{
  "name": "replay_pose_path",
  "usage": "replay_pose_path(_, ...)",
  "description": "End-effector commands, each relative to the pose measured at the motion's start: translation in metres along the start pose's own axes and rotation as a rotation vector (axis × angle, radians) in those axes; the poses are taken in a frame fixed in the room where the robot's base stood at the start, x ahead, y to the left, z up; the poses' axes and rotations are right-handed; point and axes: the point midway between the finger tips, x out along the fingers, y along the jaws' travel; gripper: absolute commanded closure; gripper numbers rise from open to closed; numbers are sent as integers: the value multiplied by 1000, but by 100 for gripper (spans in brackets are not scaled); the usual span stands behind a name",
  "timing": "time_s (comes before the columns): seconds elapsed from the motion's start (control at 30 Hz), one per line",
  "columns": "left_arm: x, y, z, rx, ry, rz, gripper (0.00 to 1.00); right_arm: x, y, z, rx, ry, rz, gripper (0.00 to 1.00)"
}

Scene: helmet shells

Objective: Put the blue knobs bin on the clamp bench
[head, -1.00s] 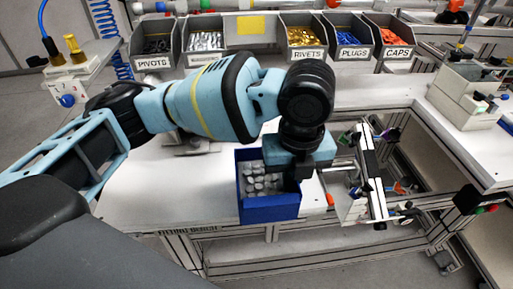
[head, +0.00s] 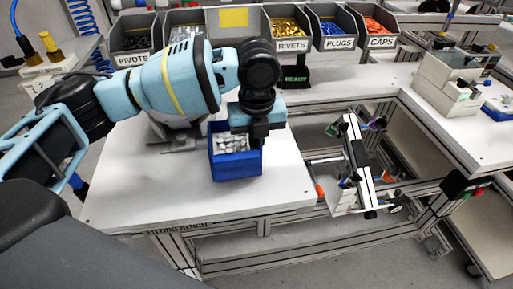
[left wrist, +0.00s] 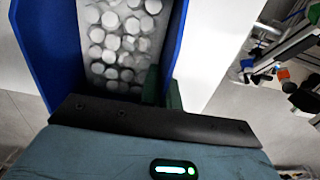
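The blue bin (head: 236,166) holds several pale round knobs (left wrist: 125,35). It is upright over the white top of the near bench (head: 130,195); I cannot tell whether it touches the surface. The bench's front-edge label appears to read "FITTING BENCH". My left gripper (head: 255,142) is above the bin's right side. In the left wrist view, its green fingers (left wrist: 162,88) straddle the bin's right wall, shut on it. No bench in view has a readable clamp label. My right gripper is not in view.
Grey bins labelled PIVOTS (head: 132,37), RIVETS (head: 290,30), PLUGS (head: 337,28) and CAPS (head: 380,28) stand at the back. A metal frame with clamp-like parts (head: 352,165) is right of the bench top. Bare white surface lies left and in front of the blue bin.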

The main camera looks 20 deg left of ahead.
Motion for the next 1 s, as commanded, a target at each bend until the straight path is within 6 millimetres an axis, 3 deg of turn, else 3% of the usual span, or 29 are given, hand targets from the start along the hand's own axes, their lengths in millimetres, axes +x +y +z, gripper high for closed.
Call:
replay_pose_path(0.13,18,0,-1,-1,-2,0,100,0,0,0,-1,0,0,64)
replay_pose_path(0.53,23,0,-1,-1,-1,-1,100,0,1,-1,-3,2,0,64)
replay_pose_path(0.7,23,0,-1,-1,-1,0,76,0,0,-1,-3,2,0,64)
replay_pose_path(1.0,22,0,-1,0,-1,-1,75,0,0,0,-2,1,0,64)
